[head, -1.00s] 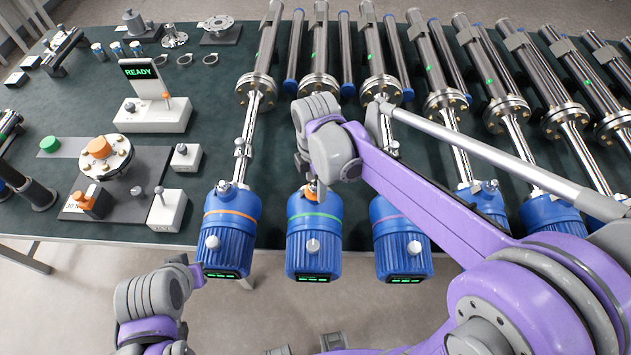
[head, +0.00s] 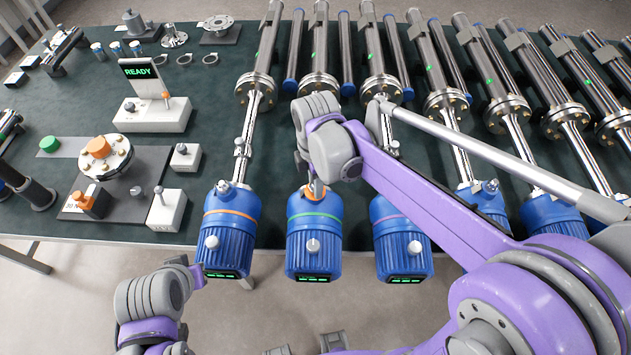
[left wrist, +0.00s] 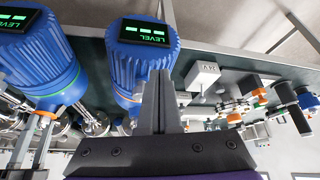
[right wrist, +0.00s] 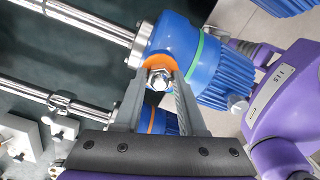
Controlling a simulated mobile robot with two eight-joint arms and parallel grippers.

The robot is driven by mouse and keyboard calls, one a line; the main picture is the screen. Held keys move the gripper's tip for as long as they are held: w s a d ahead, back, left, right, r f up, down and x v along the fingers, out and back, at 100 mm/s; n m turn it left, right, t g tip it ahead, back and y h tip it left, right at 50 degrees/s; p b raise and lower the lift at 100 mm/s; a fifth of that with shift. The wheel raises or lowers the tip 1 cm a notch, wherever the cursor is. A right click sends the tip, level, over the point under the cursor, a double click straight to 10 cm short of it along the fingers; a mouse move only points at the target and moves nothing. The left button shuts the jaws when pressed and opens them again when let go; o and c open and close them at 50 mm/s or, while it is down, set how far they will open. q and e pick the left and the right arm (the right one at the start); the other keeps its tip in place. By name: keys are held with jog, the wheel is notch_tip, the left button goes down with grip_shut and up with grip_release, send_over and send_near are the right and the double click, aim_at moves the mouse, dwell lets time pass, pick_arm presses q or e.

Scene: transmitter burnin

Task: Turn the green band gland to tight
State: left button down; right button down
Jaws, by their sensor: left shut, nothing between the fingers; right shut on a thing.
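The green-band transmitter (head: 314,245) is a blue ribbed housing in the middle of the head view, on a steel stem at the table's front edge. In the right wrist view, its green band (right wrist: 200,50) shows beside the gland (right wrist: 158,80), a steel hex nut with an orange part behind it. My right gripper (right wrist: 157,88) is shut on this gland, one finger on each side. In the head view my right arm hides most of the gripper. My left gripper (left wrist: 160,85) is shut and empty, close below the orange-band transmitter (head: 229,245).
A purple-band transmitter (head: 402,245) stands to the right, with more steel tubes beyond. At the left are a READY display (head: 141,72), a white switch box (head: 152,116) and a grey plate (head: 150,165) with a flange fixture. Floor lies in front of the table.

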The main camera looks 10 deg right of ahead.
jog(key=m+b, duration=0.1)
jog(key=m, duration=1.1)
jog(key=m+b, duration=0.1)
jog(key=m, duration=0.6)
pick_arm(q)
jog(key=f, duration=0.1)
jog(key=s+f, duration=0.1)
jog(key=f, duration=0.1)
pick_arm(e)
jog(key=m, duration=0.5)
jog(key=shift+a+m, duration=0.1)
jog(key=shift+m, duration=0.2)
jog(key=shift+c, duration=2.4)
grip_release()
jog(key=shift+r, duration=0.1)
